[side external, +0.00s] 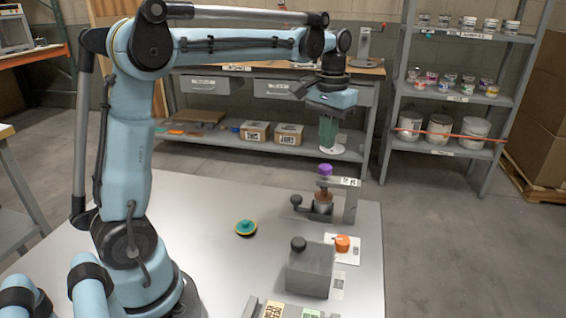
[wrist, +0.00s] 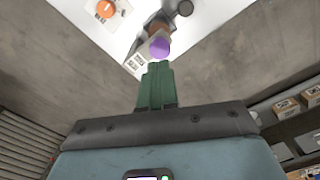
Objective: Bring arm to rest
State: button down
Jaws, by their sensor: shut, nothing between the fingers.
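My arm reaches out from the left over the table, with my gripper (side external: 328,146) pointing down above the table's far edge. Its green fingers are closed together and hold nothing. They also show in the wrist view (wrist: 157,68). A purple-topped piece (side external: 325,169) sits in a small grey stand (side external: 350,197) just below my gripper, apart from the fingers. In the wrist view the purple top (wrist: 159,47) shows just beyond the fingertips.
A tray with labels (side external: 290,311) is at the front. Shelves (side external: 440,96) with jars stand behind.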

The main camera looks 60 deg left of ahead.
jog(key=s+d+f+m+t, duration=0.1)
jog(key=s+d+f+t, duration=0.2)
jog(key=s, duration=0.3)
jog(key=s+d+f+m+t, duration=0.2)
jog(key=s+d+t, duration=0.2)
jog(key=s, duration=0.3)
jog(key=shift+s+d+f, duration=0.25)
jog(key=shift+d+f, duration=0.15)
